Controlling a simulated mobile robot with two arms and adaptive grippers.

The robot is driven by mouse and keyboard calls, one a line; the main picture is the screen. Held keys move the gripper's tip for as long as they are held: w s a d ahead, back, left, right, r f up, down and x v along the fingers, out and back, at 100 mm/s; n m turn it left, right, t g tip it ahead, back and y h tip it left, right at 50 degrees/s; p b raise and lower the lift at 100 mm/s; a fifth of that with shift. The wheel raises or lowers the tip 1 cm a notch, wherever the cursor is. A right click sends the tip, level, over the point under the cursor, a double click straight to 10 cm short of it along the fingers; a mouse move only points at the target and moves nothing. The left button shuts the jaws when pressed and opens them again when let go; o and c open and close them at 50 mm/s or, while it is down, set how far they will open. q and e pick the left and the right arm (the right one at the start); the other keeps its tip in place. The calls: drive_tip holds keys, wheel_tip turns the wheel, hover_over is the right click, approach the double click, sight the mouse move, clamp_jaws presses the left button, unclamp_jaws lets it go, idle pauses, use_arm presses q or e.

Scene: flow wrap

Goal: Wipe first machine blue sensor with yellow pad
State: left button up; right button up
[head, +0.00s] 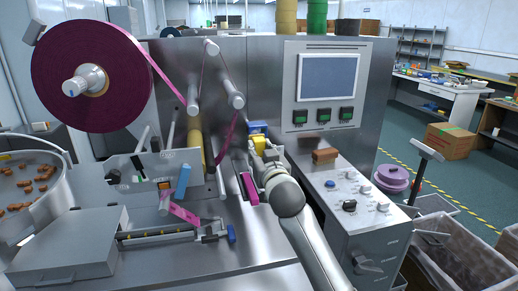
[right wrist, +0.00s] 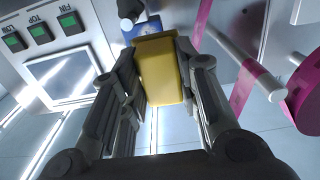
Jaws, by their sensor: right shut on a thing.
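My right gripper (head: 262,154) reaches up to the front of the machine. It is shut on the yellow pad (head: 257,143), which also shows between the fingers in the right wrist view (right wrist: 161,75). The blue sensor (head: 258,127) is on the machine front, just above the pad. In the right wrist view the blue sensor (right wrist: 143,29) lies right beyond the pad's far end and is partly hidden by it. The pad and sensor look very close; I cannot tell whether they touch. My left gripper is not in view.
A magenta film roll (head: 88,62) with its film web runs over rollers left of the sensor. A screen (head: 328,77) with green buttons is on the right. A brown block (head: 325,156) lies on the control console (head: 335,180). A bowl of brown pieces (head: 60,160) stands far left.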

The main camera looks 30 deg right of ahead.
drive_tip(key=shift+w, duration=0.1)
idle(0.4)
drive_tip(key=x, duration=0.6)
drive_tip(key=shift+w, duration=0.3)
drive_tip(key=shift+b+x, duration=0.35)
drive_tip(key=shift+x, duration=0.65)
idle(0.5)
drive_tip(key=shift+d+f, duration=0.1)
drive_tip(key=shift+f, duration=0.05)
